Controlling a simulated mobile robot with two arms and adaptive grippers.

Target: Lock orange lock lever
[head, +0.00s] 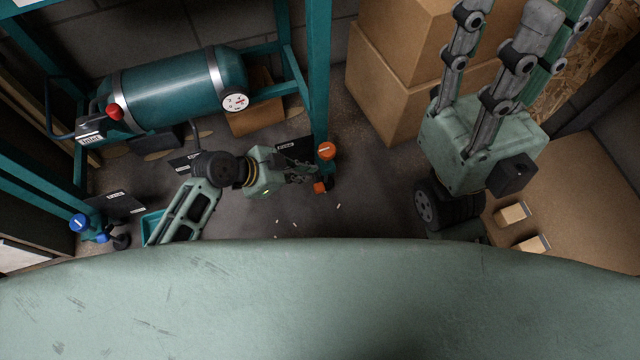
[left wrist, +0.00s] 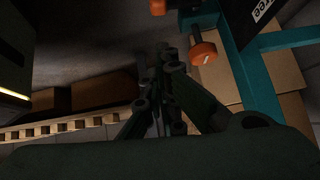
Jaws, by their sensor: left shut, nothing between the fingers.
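The orange lock lever (head: 326,151) has a round orange knob and sits on the lower part of a teal frame post. A second orange piece (head: 320,187) shows just below it. My left gripper (head: 308,172) is shut and empty, a little to the left of these orange parts. In the left wrist view, the orange lever (left wrist: 202,52) is right of the left gripper's fingertips (left wrist: 166,52), with a visible gap in the picture. Another orange piece (left wrist: 158,7) is at the top edge. My right gripper (head: 510,50) is large at upper right, its fingertips cut off.
A teal tank (head: 170,88) with a gauge lies in the teal frame at left. A blue-knobbed part (head: 80,222) sits at far left. Cardboard boxes (head: 385,90) stand behind, right of the post. The dark floor (head: 370,200) between holds small scraps.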

